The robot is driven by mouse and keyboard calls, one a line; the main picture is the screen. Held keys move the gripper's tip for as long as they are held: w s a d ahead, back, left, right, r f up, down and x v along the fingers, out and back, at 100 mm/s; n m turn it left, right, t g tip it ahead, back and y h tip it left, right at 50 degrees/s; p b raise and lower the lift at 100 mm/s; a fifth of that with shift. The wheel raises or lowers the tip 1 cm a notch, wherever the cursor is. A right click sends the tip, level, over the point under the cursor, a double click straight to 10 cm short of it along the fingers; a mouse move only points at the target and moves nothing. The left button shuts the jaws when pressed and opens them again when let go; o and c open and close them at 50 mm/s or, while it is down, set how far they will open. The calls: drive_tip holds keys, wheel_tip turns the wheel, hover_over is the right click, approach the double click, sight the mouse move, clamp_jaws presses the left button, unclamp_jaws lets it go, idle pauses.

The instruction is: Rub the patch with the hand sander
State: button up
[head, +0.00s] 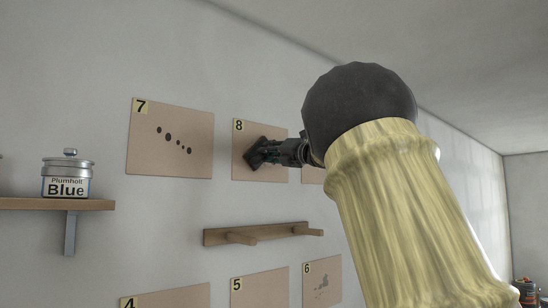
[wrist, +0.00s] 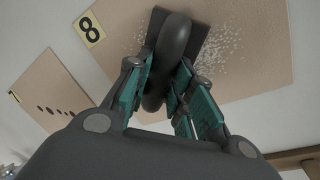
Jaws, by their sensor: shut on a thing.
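My gripper (wrist: 166,88) is shut on the handle of the dark hand sander (wrist: 172,50), with one green-lined finger on each side of it. The sander's flat black plate lies over the board marked 8 (wrist: 236,75), and it looks flat against it. Whitish speckles (wrist: 228,42) show on the board around the plate; what is under the plate is hidden. In the head view my gripper (head: 284,151) and the sander (head: 257,152) are in front of board 8 (head: 243,135), and my arm hides part of the wall to the right.
Board 7 (head: 146,153), with several dark spots, hangs to the left. Boards 5 (head: 245,293) and 6 (head: 311,288) hang below. A wooden peg rail (head: 270,231) sticks out beneath board 8. A tin labelled Blue (head: 67,176) stands on a shelf (head: 30,204) at the left.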

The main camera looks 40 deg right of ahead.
drive_tip(key=shift+a+b, duration=1.2)
drive_tip(key=shift+a, duration=0.9)
drive_tip(key=d+p, duration=0.2)
drive_tip(key=d, duration=0.6)
drive_tip(key=shift+w+d+r, duration=0.15)
drive_tip(key=shift+w+r, duration=0.05)
drive_tip(key=shift+r, duration=0.15)
drive_tip(key=shift+s+a+b, duration=0.15)
drive_tip(key=shift+a+b, duration=0.65)
drive_tip(key=shift+a, duration=0.6)
drive_tip(key=shift+s+a+b, duration=0.1)
drive_tip(key=shift+a+b, duration=0.65)
drive_tip(key=shift+a, duration=0.65)
drive_tip(key=shift+s+a+b, duration=0.15)
drive_tip(key=shift+a+b, duration=0.4)
drive_tip(key=shift+a, duration=0.85)
drive_tip(key=shift+s, duration=0.1)
drive_tip(key=shift+a+r+b+v, duration=0.15)
drive_tip(key=shift+b+v, duration=0.35)
drive_tip(key=shift+v, duration=0.45)
drive_tip(key=shift+a+r+b+v, duration=0.1)
drive_tip(key=shift+b+v, duration=0.4)
drive_tip(key=shift+v, duration=0.45)
drive_tip(key=shift+a+r+b+v, duration=0.15)
drive_tip(key=shift+b+v, duration=0.35)
drive_tip(key=shift+v, duration=0.45)
